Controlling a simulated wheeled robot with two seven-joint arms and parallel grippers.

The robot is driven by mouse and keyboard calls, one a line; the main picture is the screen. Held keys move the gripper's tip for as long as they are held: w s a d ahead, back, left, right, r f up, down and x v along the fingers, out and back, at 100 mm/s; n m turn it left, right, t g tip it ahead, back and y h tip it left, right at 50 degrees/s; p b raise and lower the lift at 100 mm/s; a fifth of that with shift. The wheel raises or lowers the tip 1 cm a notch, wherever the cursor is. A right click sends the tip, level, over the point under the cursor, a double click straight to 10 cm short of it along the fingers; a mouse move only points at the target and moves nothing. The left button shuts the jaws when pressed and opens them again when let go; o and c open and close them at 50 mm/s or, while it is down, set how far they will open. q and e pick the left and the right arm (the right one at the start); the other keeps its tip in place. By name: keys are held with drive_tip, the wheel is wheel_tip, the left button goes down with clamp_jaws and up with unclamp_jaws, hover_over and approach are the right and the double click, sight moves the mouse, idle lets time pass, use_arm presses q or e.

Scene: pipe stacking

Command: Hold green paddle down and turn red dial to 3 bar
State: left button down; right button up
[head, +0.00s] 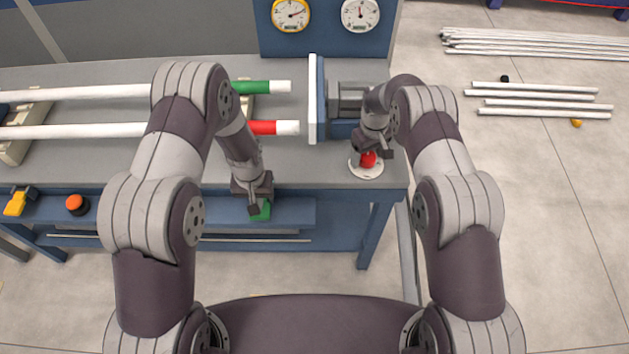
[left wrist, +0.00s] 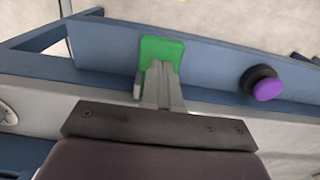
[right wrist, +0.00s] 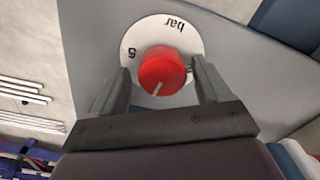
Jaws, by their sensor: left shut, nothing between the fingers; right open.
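The green paddle (head: 265,213) sits on the blue front rail of the bench; the left wrist view shows its face (left wrist: 176,50). My left gripper (head: 257,207) is shut and empty, its fingertips over the paddle, seemingly against it. How far the paddle is pressed I cannot tell. The red dial (head: 368,160) stands on a round white plate at the bench's right corner. In the right wrist view the dial (right wrist: 161,68) lies between the open fingers of my right gripper (right wrist: 160,85). "bar" and "5" show on the plate; a pale line marks the knob. Other numbers are hidden.
Two gauges, one yellow-rimmed (head: 291,14) and one white (head: 360,14), stand on a blue panel behind. An orange button (head: 77,204) is left along the rail.

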sight(368, 155)
drive_tip(key=shift+s, duration=0.15)
drive_tip(key=shift+r, duration=2)
drive_tip(key=m, duration=0.8)
drive_tip(key=shift+m, duration=0.3)
drive_tip(key=m, duration=0.8)
drive_tip(key=shift+m, duration=0.3)
